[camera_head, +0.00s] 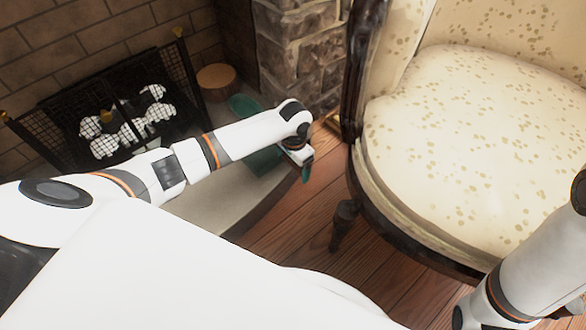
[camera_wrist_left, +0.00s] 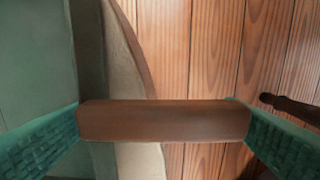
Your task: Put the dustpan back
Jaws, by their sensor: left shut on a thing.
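My left gripper (camera_head: 302,163) is over the front edge of the hearth, near the floor. In the left wrist view its two green ribbed pads are shut on the ends of a brown bar (camera_wrist_left: 163,122), which looks like the dustpan's wooden handle. The rest of the dustpan cannot be made out for certain. A dull green flat surface (camera_wrist_left: 35,60) lies at the left of that view. In the head view green pieces show behind my left forearm (camera_head: 243,105) and below it (camera_head: 262,162); my arm partly hides them. My right gripper is out of view.
The pale hearth (camera_head: 215,205) has a curved dark edge. A black mesh fire screen (camera_head: 50,128) and a cut log (camera_head: 217,80) stand at the back. A stone pillar (camera_head: 300,50) rises behind. A cream armchair (camera_head: 450,140) fills the right; wooden floor (camera_head: 290,230) lies between.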

